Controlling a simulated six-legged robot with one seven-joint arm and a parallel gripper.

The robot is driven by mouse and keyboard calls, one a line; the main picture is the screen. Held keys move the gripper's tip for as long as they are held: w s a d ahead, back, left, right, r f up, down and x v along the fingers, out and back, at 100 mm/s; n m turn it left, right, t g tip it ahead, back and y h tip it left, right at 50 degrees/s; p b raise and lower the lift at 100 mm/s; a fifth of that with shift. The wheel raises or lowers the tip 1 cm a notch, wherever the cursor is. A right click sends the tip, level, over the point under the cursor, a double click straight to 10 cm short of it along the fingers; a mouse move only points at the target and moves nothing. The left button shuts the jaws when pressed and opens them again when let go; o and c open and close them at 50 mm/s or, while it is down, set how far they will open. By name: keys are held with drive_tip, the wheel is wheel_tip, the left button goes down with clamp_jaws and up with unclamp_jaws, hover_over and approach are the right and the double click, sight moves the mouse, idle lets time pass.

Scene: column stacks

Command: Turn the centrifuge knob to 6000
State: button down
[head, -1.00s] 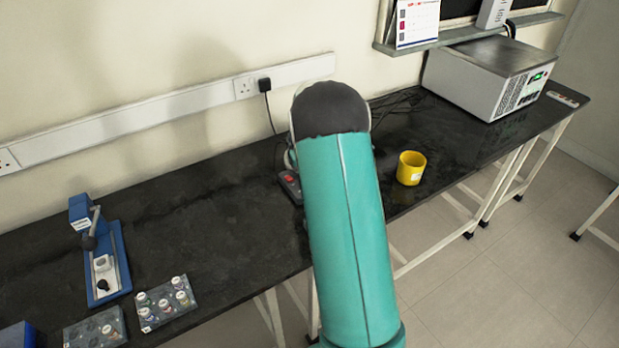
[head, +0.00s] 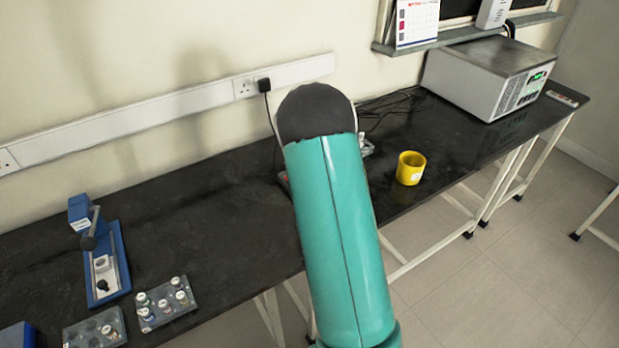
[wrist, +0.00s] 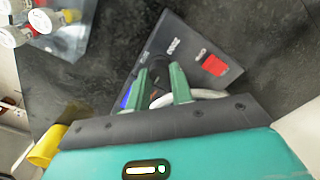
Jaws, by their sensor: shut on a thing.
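The centrifuge (wrist: 212,62) shows in the wrist view as a dark angled panel with a red switch (wrist: 214,65) and small white number marks too small to read. A dark round knob (wrist: 159,66) is on the panel. My gripper (wrist: 160,75) has its two green fingers on either side of the knob, shut on it. The knob's pointer cannot be made out. In the head view my teal arm covers most of the centrifuge; only a sliver of it (head: 283,181) shows to the arm's left.
A yellow cup (head: 410,168) stands right of my arm near the bench's front edge. A white box-shaped instrument (head: 487,80) is at the far right. A blue device (head: 104,262) and racks of vials (head: 165,304) are at the left. The black bench (head: 190,225) between is clear.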

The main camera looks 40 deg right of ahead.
idle(0.3)
drive_tip(key=c, duration=1.2)
unclamp_jaws()
drive_tip(key=shift+c, duration=0.2)
wheel_tip(320, 180, up, 14)
